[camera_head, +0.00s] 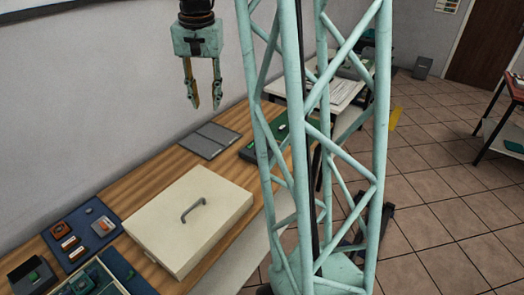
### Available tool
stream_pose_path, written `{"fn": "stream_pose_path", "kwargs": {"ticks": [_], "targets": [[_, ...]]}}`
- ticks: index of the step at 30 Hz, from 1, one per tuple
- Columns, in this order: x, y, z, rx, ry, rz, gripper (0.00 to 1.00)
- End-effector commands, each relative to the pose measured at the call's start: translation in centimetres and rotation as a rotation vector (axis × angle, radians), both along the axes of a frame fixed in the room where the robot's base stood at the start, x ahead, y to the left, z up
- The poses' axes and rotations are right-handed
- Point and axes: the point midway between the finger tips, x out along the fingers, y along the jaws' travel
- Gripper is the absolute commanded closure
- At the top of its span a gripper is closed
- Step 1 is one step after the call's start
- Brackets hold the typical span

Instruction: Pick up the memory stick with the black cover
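My gripper (206,106) hangs above the wooden bench near the wall, pointing down. Its two fingers are apart with nothing between them. I cannot make out a memory stick with a black cover for certain. A dark blue tray (84,254) at the lower left holds several small pieces, among them orange-brown ones (102,225) and a small dark one (88,211); they are too small to identify. My gripper is far behind and to the right of this tray.
A large cream box lid with a grey handle (165,240) takes up mid-bench. Flat grey panels (210,140) lie behind it. A dark box (30,276) and a blue tray with green parts (120,268) stand front left. My pale green lattice column blocks the bench's right side.

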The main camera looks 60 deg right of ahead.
Motion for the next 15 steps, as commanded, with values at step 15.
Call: {"fn": "stream_pose_path", "kwargs": {"ticks": [15], "targets": [[1.0, -10.8, -6.8, 0.036, 0.036, -0.216, 0.72]]}}
